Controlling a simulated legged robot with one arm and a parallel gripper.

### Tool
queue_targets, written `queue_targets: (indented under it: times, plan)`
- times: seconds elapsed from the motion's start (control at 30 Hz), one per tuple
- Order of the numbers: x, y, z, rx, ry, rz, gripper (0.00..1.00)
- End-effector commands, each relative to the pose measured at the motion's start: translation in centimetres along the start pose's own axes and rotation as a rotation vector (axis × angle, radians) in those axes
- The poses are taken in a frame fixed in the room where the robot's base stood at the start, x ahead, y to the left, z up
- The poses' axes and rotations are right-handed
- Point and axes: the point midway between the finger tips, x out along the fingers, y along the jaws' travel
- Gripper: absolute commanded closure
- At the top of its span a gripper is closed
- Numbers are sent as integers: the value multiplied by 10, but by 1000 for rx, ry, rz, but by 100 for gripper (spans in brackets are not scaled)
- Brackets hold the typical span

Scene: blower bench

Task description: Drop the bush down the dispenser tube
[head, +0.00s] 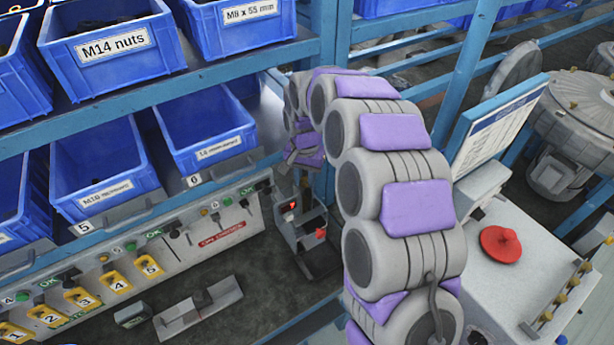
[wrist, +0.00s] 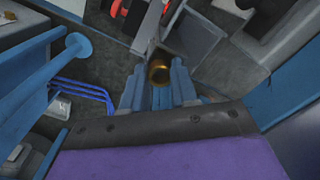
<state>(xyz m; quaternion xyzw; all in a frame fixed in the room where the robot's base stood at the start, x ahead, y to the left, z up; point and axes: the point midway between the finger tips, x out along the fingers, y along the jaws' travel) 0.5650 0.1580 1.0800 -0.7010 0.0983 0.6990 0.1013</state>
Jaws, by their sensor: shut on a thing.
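The bush (wrist: 159,72) is a small brass-coloured ring at the tips of my gripper (wrist: 160,86) in the wrist view. The blue fingers are shut on it, and its hollow end faces the camera. In the head view my arm arches over the bench, and my gripper (head: 287,172) hangs above a small grey device (head: 308,228) with a red display; the bush cannot be made out there. In the wrist view, grey device parts (wrist: 185,35) lie just beyond the bush. I cannot tell which part is the dispenser tube, or whether the bush touches anything.
Blue bins (head: 98,170) fill the shelves at left, above a control strip (head: 205,240) with yellow numbered tags. A grey angled block (head: 198,308) lies on the dark bench. A blue post (head: 328,100) stands close to my arm. A red knob (head: 500,244) is at right.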

Motion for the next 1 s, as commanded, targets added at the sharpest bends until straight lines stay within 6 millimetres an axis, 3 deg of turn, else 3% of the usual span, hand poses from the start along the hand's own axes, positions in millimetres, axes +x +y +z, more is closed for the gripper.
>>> queue_targets:
  times: [0.83,0.87,1.0]
  plan:
    - [0,-11,4,0,0,0,100]
    - [0,-11,4,0,0,0,69]
    - [0,-11,4,0,0,0,56]
